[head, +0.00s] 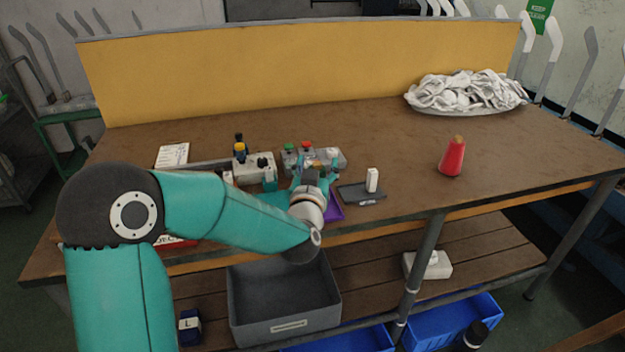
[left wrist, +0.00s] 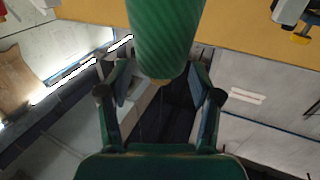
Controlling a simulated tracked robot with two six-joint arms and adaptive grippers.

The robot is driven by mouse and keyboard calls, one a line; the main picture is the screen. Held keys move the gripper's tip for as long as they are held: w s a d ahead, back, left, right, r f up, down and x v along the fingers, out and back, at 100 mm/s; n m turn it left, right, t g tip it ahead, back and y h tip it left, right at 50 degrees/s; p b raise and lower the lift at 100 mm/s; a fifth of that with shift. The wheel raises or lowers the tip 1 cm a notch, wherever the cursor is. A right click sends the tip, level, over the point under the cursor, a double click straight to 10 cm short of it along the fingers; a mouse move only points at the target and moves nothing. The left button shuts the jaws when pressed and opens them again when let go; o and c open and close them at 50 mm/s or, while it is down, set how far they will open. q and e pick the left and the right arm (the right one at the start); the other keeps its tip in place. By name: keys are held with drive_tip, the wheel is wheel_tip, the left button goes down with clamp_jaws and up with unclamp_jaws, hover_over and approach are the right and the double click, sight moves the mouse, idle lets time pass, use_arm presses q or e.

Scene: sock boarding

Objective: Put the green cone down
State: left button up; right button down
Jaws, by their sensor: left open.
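The green cone (left wrist: 165,35) shows in the left wrist view at the top centre, its surface ridged. Its narrow end with a brownish tip points down the picture, towards the space between my fingers. My left gripper (left wrist: 158,80) is open, with one finger on each side of that end. I cannot tell whether a finger touches it. In the head view my left gripper (head: 312,172) is over the front middle of the table (head: 400,195), and I cannot make out the green cone there. My right gripper is not in view.
A red cone (head: 453,158) stands upright at the right. A control box (head: 256,168), a dark tray (head: 362,193) and a purple item (head: 334,208) lie near my left gripper. A white cloth pile (head: 466,92) is at the back right. The table's back middle is clear.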

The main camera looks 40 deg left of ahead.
use_arm(q)
drive_tip(key=v, duration=1.1)
drive_tip(key=shift+s+b, duration=0.2)
drive_tip(key=shift+b, duration=0.1)
drive_tip(key=shift+s, duration=0.1)
